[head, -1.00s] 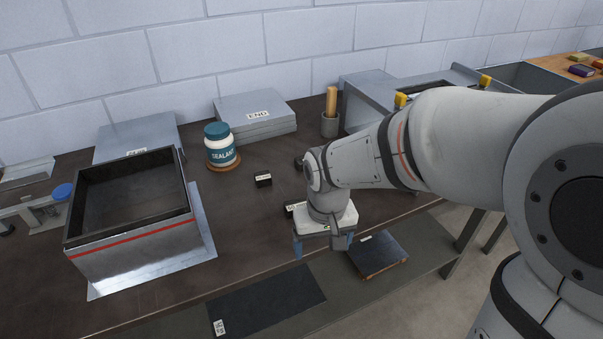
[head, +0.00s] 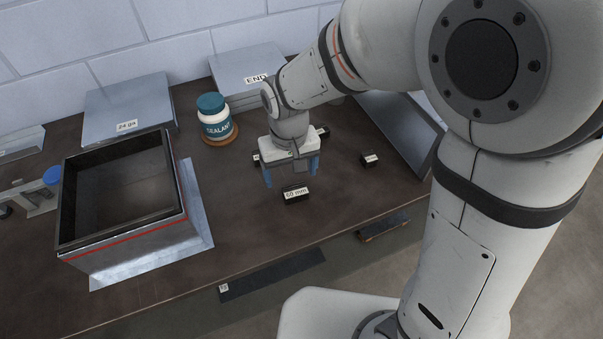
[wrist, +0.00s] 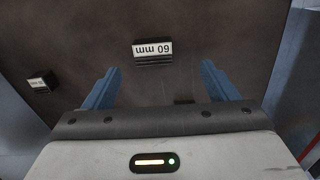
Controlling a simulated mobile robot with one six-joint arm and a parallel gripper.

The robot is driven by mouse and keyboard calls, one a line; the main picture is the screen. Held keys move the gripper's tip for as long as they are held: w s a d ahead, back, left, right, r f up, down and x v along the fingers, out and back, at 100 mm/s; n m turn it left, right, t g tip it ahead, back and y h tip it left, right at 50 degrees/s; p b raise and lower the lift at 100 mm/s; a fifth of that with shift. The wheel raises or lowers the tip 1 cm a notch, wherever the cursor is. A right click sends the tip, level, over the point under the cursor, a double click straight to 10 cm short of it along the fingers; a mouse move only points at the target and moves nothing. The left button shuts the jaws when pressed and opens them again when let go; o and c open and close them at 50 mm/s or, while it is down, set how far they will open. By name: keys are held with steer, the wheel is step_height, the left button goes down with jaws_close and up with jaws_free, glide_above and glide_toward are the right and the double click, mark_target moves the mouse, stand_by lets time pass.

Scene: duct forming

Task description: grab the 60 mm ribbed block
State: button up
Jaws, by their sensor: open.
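The 60 mm ribbed block (head: 296,196) is small and black with a white "60 mm" label on top. It lies on the dark bench top, in front of my gripper in the head view. My gripper (head: 291,178) is open and empty, its blue fingers pointing down behind the block. In the wrist view the block (wrist: 153,54) shows its ribbed side and upside-down label. It lies beyond the fingertips, roughly centred between the blue fingers (wrist: 160,80), and neither finger appears to touch it.
Another small labelled block (head: 370,160) lies to the right; others are partly hidden behind my gripper. A metal duct box (head: 125,235) with a red line stands at left. A sealant jar (head: 215,120) stands behind.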

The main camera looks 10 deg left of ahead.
mark_target(295, 190)
steer(key=shift+w, duration=0.2)
steer(key=shift+w+f, duration=0.1)
steer(key=shift+f, duration=0.3)
steer(key=f, duration=0.7)
steer(key=shift+w+d+p, duration=0.25)
steer(key=shift+d+p, duration=0.05)
steer(key=shift+r, duration=0.1)
steer(key=c, duration=1.3)
